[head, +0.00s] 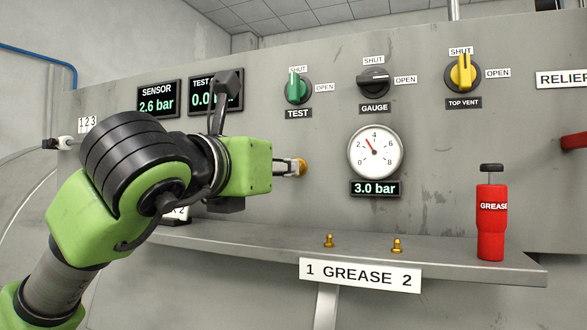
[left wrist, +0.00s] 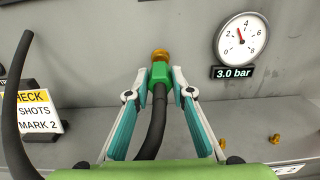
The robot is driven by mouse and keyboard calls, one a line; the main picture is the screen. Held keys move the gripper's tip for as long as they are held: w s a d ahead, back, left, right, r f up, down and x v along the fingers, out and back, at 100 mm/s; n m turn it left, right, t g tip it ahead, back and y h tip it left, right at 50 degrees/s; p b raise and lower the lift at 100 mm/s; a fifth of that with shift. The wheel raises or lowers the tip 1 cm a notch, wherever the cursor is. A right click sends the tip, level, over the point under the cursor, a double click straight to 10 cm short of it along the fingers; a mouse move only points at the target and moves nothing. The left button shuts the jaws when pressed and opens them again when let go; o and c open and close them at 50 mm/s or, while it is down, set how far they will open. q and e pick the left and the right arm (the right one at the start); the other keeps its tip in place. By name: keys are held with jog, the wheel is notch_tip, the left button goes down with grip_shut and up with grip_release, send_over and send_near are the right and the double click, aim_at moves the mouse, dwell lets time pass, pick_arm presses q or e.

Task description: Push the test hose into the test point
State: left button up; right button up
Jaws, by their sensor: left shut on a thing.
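My left gripper (head: 292,168) reaches the panel from the left in the head view. In the left wrist view its two fingertips (left wrist: 160,80) are shut on the green end of the test hose (left wrist: 160,72). The black hose (left wrist: 154,125) hangs back from this end between the fingers. The brass test point (left wrist: 160,55) sits on the panel straight ahead of the green end; it also shows in the head view (head: 302,167). The two line up and look close or touching; I cannot tell whether the hose is seated. My right gripper is not in view.
A shelf (head: 450,262) with two brass grease nipples (head: 329,241) and a red grease bottle (head: 491,220) lies below. Above are the green TEST knob (head: 296,86), the GAUGE knob (head: 373,81) and a dial (head: 375,152) reading 3.0 bar. A CHECK card (left wrist: 38,112) stands left.

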pick_arm(q)
jog(key=shift+x, duration=1.3)
jog(key=shift+w, duration=0.1)
dwell(0.7)
jog(key=o, duration=1)
jog(key=shift+o, duration=0.8)
jog(key=shift+w+d, duration=0.1)
jog(key=shift+w, duration=0.05)
